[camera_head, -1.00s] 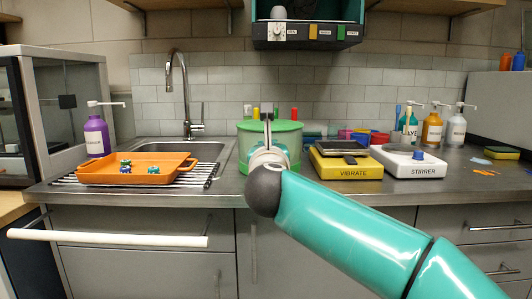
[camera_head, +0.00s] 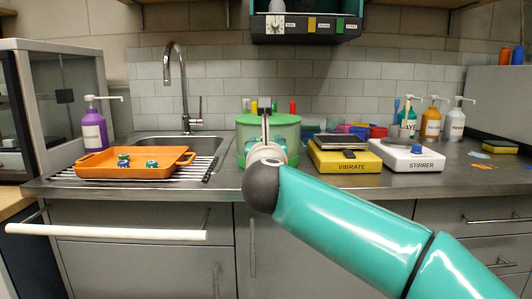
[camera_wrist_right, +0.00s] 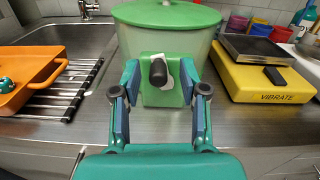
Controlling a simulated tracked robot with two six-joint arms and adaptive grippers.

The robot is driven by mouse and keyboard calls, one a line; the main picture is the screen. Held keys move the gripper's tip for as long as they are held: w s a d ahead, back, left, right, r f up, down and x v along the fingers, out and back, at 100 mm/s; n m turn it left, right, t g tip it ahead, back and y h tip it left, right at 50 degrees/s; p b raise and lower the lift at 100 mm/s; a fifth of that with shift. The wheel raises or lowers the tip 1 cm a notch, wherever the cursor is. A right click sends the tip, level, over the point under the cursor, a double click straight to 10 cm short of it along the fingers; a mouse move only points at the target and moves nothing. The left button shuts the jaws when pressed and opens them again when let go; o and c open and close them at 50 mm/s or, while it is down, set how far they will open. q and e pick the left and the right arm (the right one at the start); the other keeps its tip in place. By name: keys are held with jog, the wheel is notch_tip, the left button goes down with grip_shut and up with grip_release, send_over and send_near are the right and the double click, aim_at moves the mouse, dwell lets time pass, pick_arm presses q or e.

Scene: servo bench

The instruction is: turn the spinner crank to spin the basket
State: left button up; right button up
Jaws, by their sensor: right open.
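The spinner (camera_head: 282,134) is a green tub with a green lid on the counter; it fills the top middle of the right wrist view (camera_wrist_right: 185,15). Its crank shows there as a dark knob (camera_wrist_right: 158,72) pointing at the camera, before a green block with a pale patch on the tub's front. My right gripper (camera_wrist_right: 159,84) is open, one finger on each side of the knob, with gaps visible beside it. How far the fingertips reach along the knob is unclear. In the head view my right arm hides the crank and the tub's lower front. My left gripper is out of view.
Right of the spinner stand a yellow VIBRATE unit (camera_head: 345,162) and a white STIRRER unit (camera_head: 408,160). Left are the sink, a drying rack (camera_head: 203,172) and an orange tray (camera_head: 93,170) with small coloured pieces. Pump bottles stand at the back right.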

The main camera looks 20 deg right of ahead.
jog(key=v, duration=1.1)
jog(key=shift+s, duration=0.25)
